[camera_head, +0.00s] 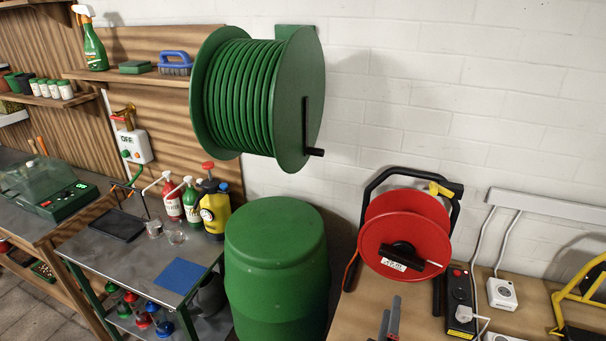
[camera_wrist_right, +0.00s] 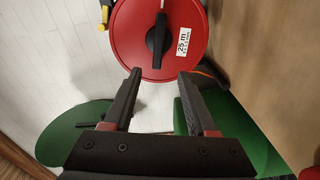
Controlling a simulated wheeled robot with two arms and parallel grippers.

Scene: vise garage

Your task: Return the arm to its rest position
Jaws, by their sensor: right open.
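My right gripper (camera_head: 391,308) shows at the bottom edge of the head view, in front of the red cable reel (camera_head: 403,233) and over the wooden bench. In the right wrist view the two fingers of my right gripper (camera_wrist_right: 161,74) are spread apart with nothing held between them. The red reel (camera_wrist_right: 135,40) with its black crank and white "25 m" label lies beyond the fingertips. Whether the fingertips touch it cannot be told, but in the head view they look apart from it. My left gripper is not in view.
A green barrel (camera_head: 275,265) stands left of the wooden bench (camera_head: 365,300), below a wall-mounted green hose reel (camera_head: 300,105). A power strip (camera_head: 459,295) and a white socket box (camera_head: 502,294) lie right of the red reel. A yellow frame (camera_head: 590,285) is at the far right.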

